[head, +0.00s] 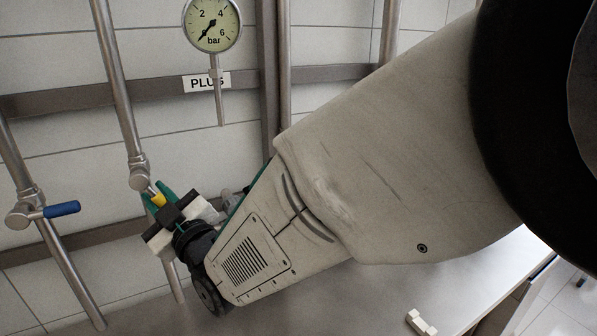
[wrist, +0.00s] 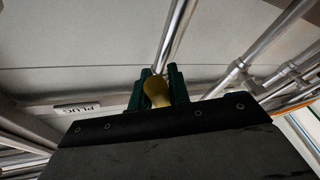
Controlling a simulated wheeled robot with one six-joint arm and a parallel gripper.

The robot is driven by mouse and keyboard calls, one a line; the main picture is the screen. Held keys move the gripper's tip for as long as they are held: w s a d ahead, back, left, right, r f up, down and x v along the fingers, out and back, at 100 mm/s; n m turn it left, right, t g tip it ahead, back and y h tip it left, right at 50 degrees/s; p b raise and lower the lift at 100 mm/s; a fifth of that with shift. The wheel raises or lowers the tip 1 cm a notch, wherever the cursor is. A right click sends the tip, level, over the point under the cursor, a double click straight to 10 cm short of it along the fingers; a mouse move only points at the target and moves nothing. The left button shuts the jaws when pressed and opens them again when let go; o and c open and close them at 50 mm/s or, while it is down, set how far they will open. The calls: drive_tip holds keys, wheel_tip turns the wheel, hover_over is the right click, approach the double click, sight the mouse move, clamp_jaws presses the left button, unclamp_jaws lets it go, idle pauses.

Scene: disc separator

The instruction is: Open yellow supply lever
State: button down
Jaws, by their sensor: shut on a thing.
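The yellow supply lever (head: 158,200) sits on a valve on a vertical steel pipe, left of centre in the head view. My gripper (head: 160,199) is at the lever, with its green fingers on either side of it. In the wrist view, the yellow lever (wrist: 157,92) lies between the two green fingers of my gripper (wrist: 158,88), which is shut on it. The valve body (head: 139,174) shows just above my gripper in the head view. Most of the lever is hidden by my gripper, so its exact angle is hard to tell.
A blue lever (head: 62,210) is on another pipe at the left. A pressure gauge (head: 212,25) hangs above a PLUG label (head: 207,82). Several pipes run along the tiled wall. A small white block (head: 421,322) lies on the grey table (head: 350,300).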

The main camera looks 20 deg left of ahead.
drive_tip(key=shift+s+a+f+m+t, duration=0.1)
drive_tip(key=shift+s+a+m+t, duration=0.25)
drive_tip(key=shift+m, duration=0.5)
drive_tip(key=shift+s+a+r+m+t, duration=0.1)
drive_tip(key=shift+s+m+t, duration=0.1)
drive_tip(key=shift+m+t, duration=0.5)
drive_tip(key=shift+s+a+f+m+t, duration=0.1)
drive_tip(key=shift+s+a+m+t, duration=0.15)
drive_tip(key=shift+m, duration=0.8)
drive_tip(key=c, duration=1.3)
unclamp_jaws()
drive_tip(key=shift+s, duration=0.1)
drive_tip(key=shift+d, duration=0.1)
drive_tip(key=v, duration=0.7)
drive_tip(key=shift+s+d+f, duration=0.1)
drive_tip(key=shift+d+f, duration=0.1)
drive_tip(key=shift+d, duration=0.1)
